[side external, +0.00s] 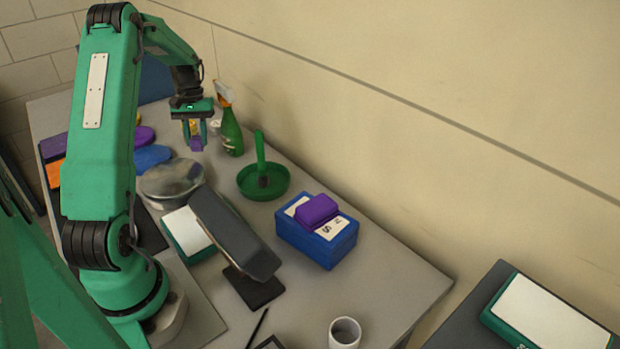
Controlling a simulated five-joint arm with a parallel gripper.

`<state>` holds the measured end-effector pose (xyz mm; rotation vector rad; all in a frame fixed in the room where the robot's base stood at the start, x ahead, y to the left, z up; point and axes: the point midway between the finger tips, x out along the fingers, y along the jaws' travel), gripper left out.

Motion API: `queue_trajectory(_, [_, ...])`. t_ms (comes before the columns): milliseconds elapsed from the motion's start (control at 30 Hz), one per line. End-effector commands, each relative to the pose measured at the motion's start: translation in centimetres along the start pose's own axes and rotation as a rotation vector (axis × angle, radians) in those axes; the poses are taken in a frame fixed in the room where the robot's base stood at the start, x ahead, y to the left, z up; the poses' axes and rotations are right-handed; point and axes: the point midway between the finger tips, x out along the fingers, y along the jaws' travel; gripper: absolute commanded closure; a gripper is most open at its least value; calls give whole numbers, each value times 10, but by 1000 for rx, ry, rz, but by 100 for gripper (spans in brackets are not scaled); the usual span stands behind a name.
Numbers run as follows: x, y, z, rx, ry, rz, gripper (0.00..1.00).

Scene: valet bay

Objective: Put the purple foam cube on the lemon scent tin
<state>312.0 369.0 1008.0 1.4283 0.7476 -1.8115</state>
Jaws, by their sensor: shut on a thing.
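My gripper (196,138) points down over the far part of the table, and its jaws are shut on the purple foam cube (196,145). The cube sits between the fingertips, partly covered by them. A small yellow thing (188,128), which may be the lemon scent tin, shows just behind the fingers. It is mostly hidden, and I cannot tell its shape. I cannot tell from this view whether the cube touches anything below it.
A green spray bottle (231,132) stands close to the right of my gripper. A green dish (264,184) with an upright handle, a grey rounded thing (171,179) and a blue box (317,239) with a purple block on top are nearer. A white cup (345,334) stands in front.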

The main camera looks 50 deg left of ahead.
Motion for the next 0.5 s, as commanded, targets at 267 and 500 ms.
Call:
queue_trajectory(267, [16, -29, -22, -1, -1, 14, 91])
queue_trajectory(500, [18, -32, -24, 1, -1, 15, 91])
